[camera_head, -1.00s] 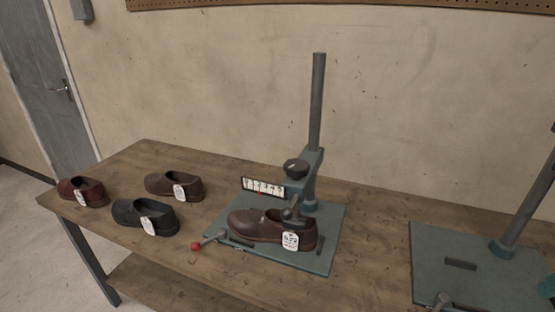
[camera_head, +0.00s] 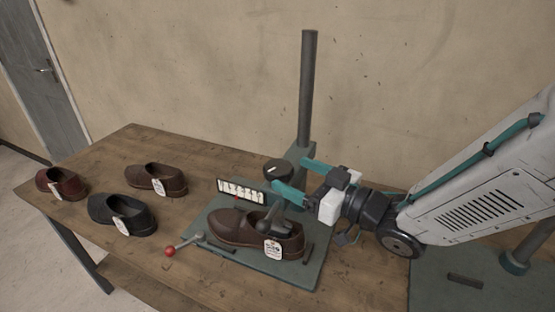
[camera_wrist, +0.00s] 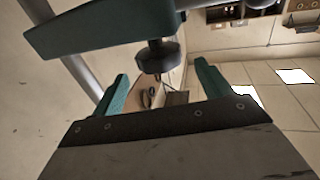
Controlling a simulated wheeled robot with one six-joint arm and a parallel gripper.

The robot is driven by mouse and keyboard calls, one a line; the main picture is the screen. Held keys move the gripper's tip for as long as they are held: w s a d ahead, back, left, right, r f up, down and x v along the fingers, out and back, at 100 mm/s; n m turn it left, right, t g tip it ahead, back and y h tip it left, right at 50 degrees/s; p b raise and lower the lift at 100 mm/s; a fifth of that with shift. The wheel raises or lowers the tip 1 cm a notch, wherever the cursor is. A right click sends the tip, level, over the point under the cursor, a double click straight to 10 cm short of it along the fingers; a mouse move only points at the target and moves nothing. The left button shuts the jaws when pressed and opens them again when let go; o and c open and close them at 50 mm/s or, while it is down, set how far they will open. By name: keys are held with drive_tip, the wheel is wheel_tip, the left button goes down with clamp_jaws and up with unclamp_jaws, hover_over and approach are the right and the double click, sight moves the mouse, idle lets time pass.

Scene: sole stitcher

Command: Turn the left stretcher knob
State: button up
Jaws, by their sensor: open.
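The left stretcher stand has a teal base (camera_head: 300,272), a tall grey post (camera_head: 308,90) and a dark round knob (camera_head: 278,171) with a light mark on top. My gripper (camera_head: 290,178) reaches in from the right, its teal fingers open and one on either side of the knob's near area. In the wrist view the knob (camera_wrist: 157,57) appears between the finger lines, just beyond the tips (camera_wrist: 162,75); I cannot tell if they touch. A brown shoe (camera_head: 232,226) with a white tag sits on the stand below.
A picture strip (camera_head: 240,191) and a red-ball lever (camera_head: 170,251) are close to the shoe. Loose shoes, dark red (camera_head: 62,184), brown (camera_head: 160,180) and black (camera_head: 120,213), lie on the wooden bench's left. A second stand (camera_head: 430,285) is at the right, partly behind my arm.

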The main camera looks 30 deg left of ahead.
sight(272, 163)
drive_tip(key=a, duration=0.4)
drive_tip(key=w+a, duration=0.1)
drive_tip(key=a, duration=0.2)
drive_tip(key=c, duration=1)
